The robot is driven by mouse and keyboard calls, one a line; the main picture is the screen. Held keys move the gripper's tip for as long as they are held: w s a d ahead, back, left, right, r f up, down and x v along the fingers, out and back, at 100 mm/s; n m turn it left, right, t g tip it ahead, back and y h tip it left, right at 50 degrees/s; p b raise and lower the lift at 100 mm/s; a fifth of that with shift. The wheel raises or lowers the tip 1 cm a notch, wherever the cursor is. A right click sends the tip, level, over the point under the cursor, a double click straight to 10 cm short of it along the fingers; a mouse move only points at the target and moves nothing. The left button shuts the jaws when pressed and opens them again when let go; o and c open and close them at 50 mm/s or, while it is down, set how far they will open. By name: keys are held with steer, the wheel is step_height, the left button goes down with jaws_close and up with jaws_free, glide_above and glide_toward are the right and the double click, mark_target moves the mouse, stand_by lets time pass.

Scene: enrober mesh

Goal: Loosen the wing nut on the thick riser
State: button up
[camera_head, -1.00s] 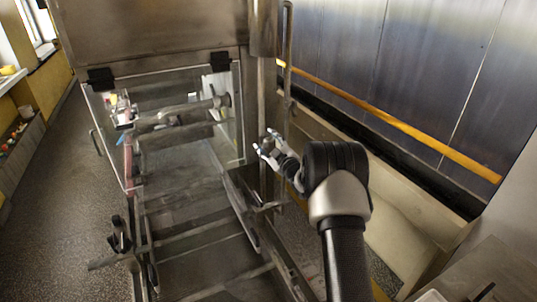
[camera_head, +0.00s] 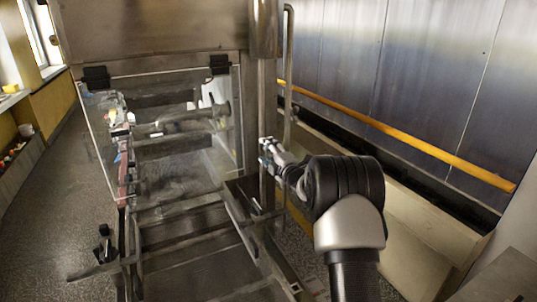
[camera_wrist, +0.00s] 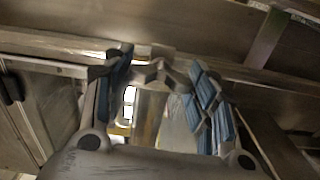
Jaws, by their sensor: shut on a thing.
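The thick riser (camera_head: 262,98) is an upright metal post at the right of the machine frame in the head view. My gripper (camera_head: 267,153) is at this post, coming in from the right. In the wrist view my gripper (camera_wrist: 160,82) has its two blue-padded fingers either side of a grey, wing-shaped metal piece (camera_wrist: 158,73), which looks like the wing nut. The fingers are shut on it, with a wide span between them. In the head view the nut is hidden by the fingers, and its exact angle cannot be told.
A thinner bent pipe (camera_head: 289,70) stands just right of the post. A clear panel (camera_head: 103,150) and rollers (camera_head: 180,115) lie to the left. Metal rails (camera_head: 247,215) run below my gripper. A yellow rail (camera_head: 400,135) crosses the wall at the right.

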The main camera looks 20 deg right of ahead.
steer(key=shift+n, duration=0.4)
steer(key=o, duration=1.1)
steer(key=shift+c, duration=0.2)
steer(key=s, duration=1.2)
steer(key=shift+d, duration=0.2)
